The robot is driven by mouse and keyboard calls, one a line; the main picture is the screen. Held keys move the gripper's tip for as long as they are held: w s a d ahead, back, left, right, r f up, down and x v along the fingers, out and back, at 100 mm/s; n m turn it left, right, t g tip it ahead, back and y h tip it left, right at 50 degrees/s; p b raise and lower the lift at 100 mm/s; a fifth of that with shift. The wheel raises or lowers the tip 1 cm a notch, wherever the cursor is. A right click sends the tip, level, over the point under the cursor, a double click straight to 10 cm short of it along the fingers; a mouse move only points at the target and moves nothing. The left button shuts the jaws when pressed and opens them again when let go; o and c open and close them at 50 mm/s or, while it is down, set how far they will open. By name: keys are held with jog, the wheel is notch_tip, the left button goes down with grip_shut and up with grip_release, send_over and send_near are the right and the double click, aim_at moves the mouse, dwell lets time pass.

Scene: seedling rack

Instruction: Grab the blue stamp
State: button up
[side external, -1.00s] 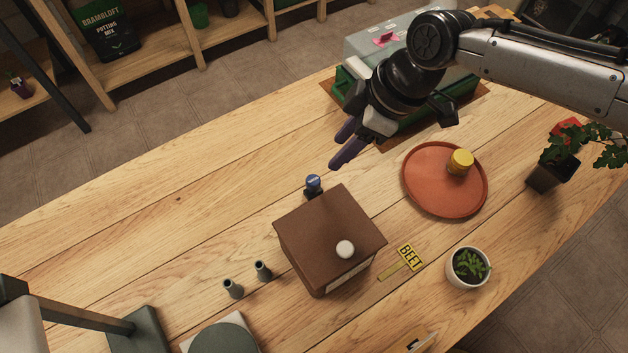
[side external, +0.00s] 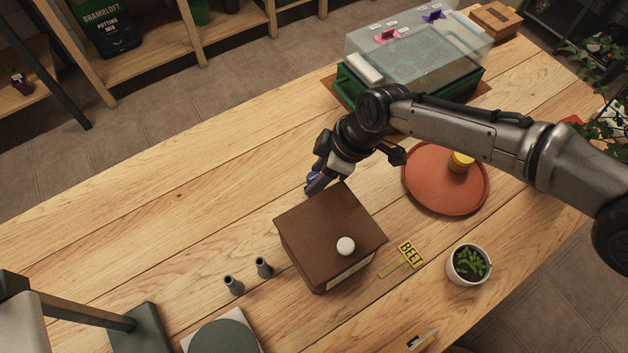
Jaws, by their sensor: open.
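The blue stamp (side external: 312,176) stands on the table just behind the brown box, at its upper edge in the side view. Only a bit of its blue top shows; my gripper and the box hide the rest. My gripper (side external: 314,183) is open and down at the stamp, with its dark purple fingers around or beside it. I cannot tell whether the fingers touch it.
The brown box (side external: 318,225) with a white knob stands close beside my gripper. An orange round tray (side external: 445,200) with a yellow item (side external: 462,161) lies to the right. A green propagator (side external: 412,75) stands behind. The table's left part is clear.

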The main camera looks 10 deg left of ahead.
grip_shut()
dwell(0.4)
